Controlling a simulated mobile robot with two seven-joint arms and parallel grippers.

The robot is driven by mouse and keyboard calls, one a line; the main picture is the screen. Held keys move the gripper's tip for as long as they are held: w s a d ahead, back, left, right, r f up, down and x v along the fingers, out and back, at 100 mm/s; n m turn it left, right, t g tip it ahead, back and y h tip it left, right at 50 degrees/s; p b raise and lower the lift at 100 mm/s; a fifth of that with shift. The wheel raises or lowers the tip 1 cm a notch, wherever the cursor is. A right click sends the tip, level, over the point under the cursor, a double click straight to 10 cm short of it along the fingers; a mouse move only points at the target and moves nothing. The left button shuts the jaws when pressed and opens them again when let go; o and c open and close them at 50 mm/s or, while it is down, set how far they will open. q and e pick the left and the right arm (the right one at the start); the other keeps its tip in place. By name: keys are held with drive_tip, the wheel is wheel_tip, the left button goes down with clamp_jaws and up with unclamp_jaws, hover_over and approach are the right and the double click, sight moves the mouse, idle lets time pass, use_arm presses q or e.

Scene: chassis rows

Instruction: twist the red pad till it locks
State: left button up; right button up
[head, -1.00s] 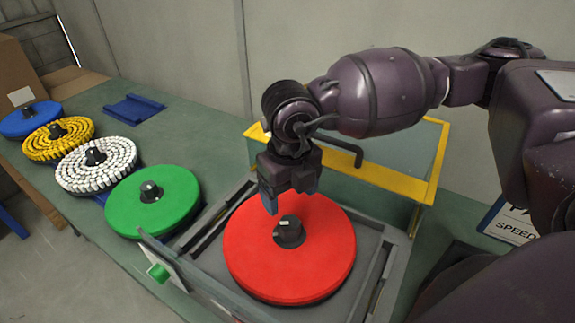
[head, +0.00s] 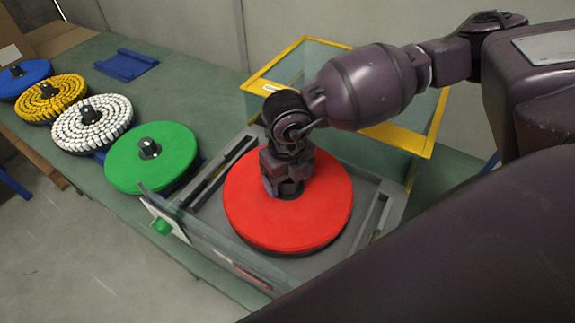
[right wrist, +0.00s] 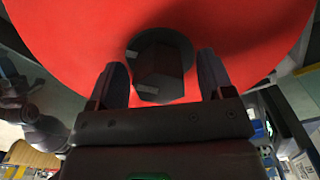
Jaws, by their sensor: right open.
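The red pad (head: 250,215) lies flat in a grey recessed tray (head: 365,220) in the middle of the head view. My right gripper (head: 285,190) points down at the pad's centre and hides most of its dark hub there. In the right wrist view the dark hub (right wrist: 160,65) stands between the two fingers of my open right gripper (right wrist: 160,90), with gaps on both sides. Light marks show on the hub and on the collar around it. Whether the pad is locked cannot be told. My left gripper is not in view.
A row of green (head: 150,170), white (head: 75,130), yellow (head: 45,100) and blue (head: 20,75) pads lies to the left. A clear panel with a green knob (head: 162,226) stands at the tray's front. A yellow-framed clear cover (head: 400,140) stands behind. An empty blue holder (head: 125,65) lies at the back.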

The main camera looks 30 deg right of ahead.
drive_tip(key=shift+f, duration=0.25)
clamp_jaws()
drive_tip(key=c, duration=0.7)
unclamp_jaws()
drive_tip(key=c, duration=2.1)
unclamp_jaws()
drive_tip(key=m, duration=0.5)
drive_tip(key=c, duration=1.4)
unclamp_jaws()
drive_tip(key=m+p, duration=0.1)
drive_tip(key=m, duration=0.4)
drive_tip(key=shift+m, duration=0.3)
drive_tip(key=c, duration=1.3)
unclamp_jaws()
drive_tip(key=shift+w+a+m, duration=0.1)
drive_tip(key=shift+m, duration=0.9)
drive_tip(key=shift+c, duration=0.2)
drive_tip(key=shift+w+a+f+m, duration=0.1)
drive_tip(key=shift+w+f+m, duration=0.1)
drive_tip(key=shift+m, duration=0.1)
